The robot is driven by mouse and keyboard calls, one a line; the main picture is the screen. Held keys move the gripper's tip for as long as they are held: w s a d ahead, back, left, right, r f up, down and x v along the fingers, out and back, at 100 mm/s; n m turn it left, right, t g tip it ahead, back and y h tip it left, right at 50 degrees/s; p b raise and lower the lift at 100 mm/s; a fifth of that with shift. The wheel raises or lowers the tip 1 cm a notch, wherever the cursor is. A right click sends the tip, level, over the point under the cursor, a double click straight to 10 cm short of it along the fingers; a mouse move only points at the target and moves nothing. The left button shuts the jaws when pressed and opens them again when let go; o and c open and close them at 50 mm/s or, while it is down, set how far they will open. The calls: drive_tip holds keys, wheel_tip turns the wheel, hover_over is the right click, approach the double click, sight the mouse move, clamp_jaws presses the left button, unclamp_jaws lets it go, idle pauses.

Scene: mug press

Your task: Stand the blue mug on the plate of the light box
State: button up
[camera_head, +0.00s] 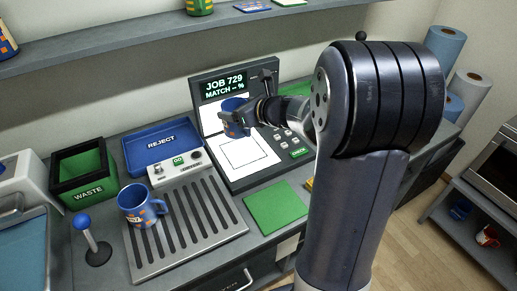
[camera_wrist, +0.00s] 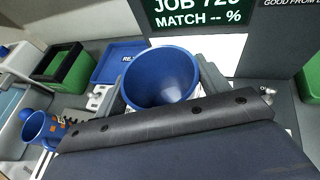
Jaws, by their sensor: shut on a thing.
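A blue mug (camera_head: 233,105) is in my gripper (camera_head: 244,118), which is shut on it. It is held in front of the light box's upright panel and appears to be above the white plate (camera_head: 246,154) with its drawn square. In the wrist view the held mug (camera_wrist: 162,78) shows its open, empty inside; its lower part is hidden by my gripper. The light box (camera_head: 222,88) screen reads "JOB 729 MATCH -- %". A second blue mug (camera_head: 140,207) with orange marks stands on the slatted grey tray (camera_head: 205,222) at the left; it also shows in the wrist view (camera_wrist: 38,130).
A blue REJECT tray (camera_head: 133,158) and a green-lined WASTE bin (camera_head: 67,188) stand at the back left. A blue-knobbed lever (camera_head: 93,246) stands at the front left. A green mat (camera_head: 276,207) lies before the light box. The plate's outlined square is clear.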

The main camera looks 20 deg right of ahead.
drive_tip(key=shift+w+d+m+t, duration=0.3)
drive_tip(key=shift+w+d, duration=0.1)
drive_tip(key=shift+w+d+f+h, duration=0.15)
drive_tip(key=shift+d+h, duration=0.1)
drive_tip(key=shift+h, duration=0.05)
wheel_tip(320, 180, down, 10)
drive_tip(key=shift+d+r+b, duration=0.15)
drive_tip(key=shift+r+b, duration=0.1)
drive_tip(key=shift+b, duration=0.8)
drive_tip(key=shift+f, duration=0.2)
drive_tip(key=o, duration=1.2)
drive_tip(key=shift+r, duration=0.1)
